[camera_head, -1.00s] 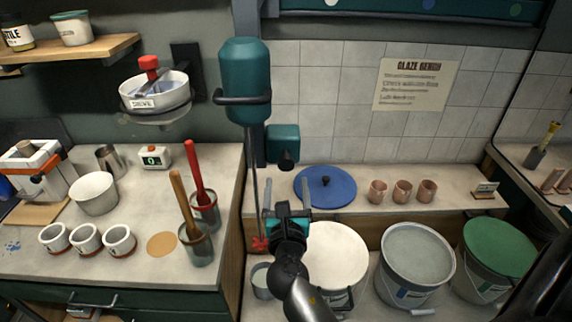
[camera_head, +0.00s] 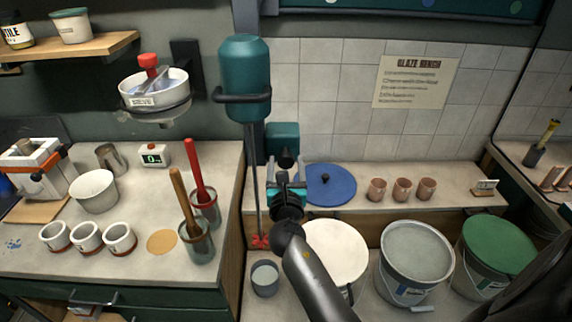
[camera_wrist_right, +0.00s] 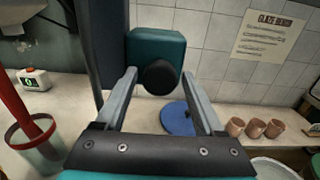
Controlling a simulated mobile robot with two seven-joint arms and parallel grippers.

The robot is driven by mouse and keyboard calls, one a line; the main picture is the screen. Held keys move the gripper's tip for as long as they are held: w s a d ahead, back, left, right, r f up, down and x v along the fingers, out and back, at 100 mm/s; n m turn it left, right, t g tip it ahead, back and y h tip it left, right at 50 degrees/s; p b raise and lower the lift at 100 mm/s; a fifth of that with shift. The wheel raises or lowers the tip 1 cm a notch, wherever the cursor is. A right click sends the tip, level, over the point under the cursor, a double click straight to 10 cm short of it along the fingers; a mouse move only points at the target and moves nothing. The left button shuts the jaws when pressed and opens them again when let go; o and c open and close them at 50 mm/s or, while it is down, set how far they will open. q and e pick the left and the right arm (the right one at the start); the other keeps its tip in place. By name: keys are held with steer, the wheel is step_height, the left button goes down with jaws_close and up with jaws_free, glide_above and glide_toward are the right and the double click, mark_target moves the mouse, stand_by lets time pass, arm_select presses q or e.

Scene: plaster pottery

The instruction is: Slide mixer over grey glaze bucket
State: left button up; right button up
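The mixer (camera_head: 245,80) is a teal motor with a long thin shaft and a red stirrer (camera_head: 259,242) low at the left of the buckets. A teal block with a dark round knob (camera_wrist_right: 159,77) is beside its shaft. My right gripper (camera_head: 286,168) is open just in front of the block; in the right wrist view its fingers (camera_wrist_right: 160,85) appear on either side of the knob, apart from it. The grey glaze bucket (camera_head: 417,252) is open, right of the white bucket (camera_head: 336,252). My left gripper is not in view.
A green-lidded bucket (camera_head: 497,245) stands right of the grey one. A blue lid (camera_head: 332,186) and several clay cups (camera_head: 402,189) are on the back ledge. A small grey pail (camera_head: 265,279) stands below the stirrer. Red- and wood-handled tools stand in pots at left.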

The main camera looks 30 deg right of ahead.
jaws_close()
stand_by(0.3)
stand_by(0.4)
